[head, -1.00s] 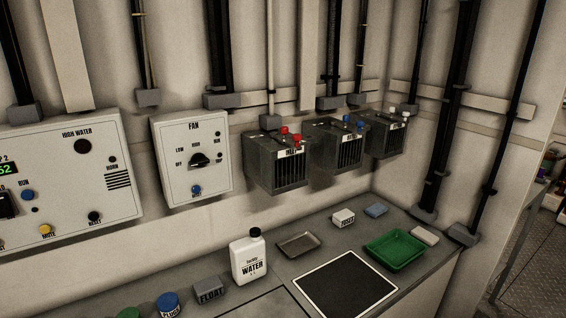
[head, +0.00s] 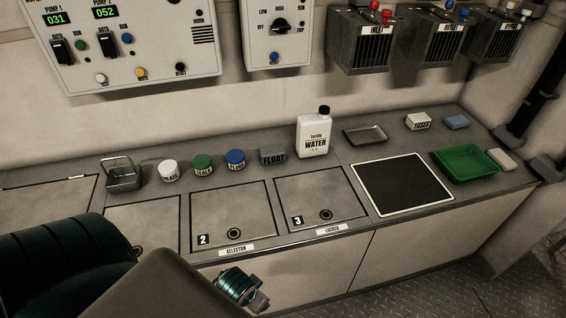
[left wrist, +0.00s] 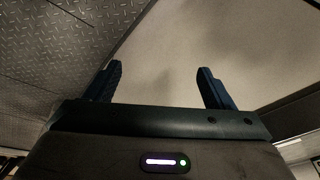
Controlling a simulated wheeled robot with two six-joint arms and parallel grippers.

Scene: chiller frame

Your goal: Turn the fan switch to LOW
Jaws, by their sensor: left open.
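The fan switch (head: 281,24) is a black rotary knob on the pale FAN box (head: 262,48) on the wall, at the top of the head view. OFF is printed at its left and LOW at its upper left; the view is too small to tell which mark it points to. A blue button (head: 274,57) sits below it. My left arm comes in at the lower left of the head view, low in front of the counter and well away from the switch. In the left wrist view my left gripper (left wrist: 159,78) is open with nothing between its fingers. My right gripper is not in view.
A pump panel (head: 130,60) hangs left of the FAN box and several grey wall boxes (head: 374,40) to its right. The counter below holds a water bottle (head: 314,134), small tubs, a FLOAT block (head: 273,155) and a green tray (head: 466,163). The wall before the switch is unobstructed.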

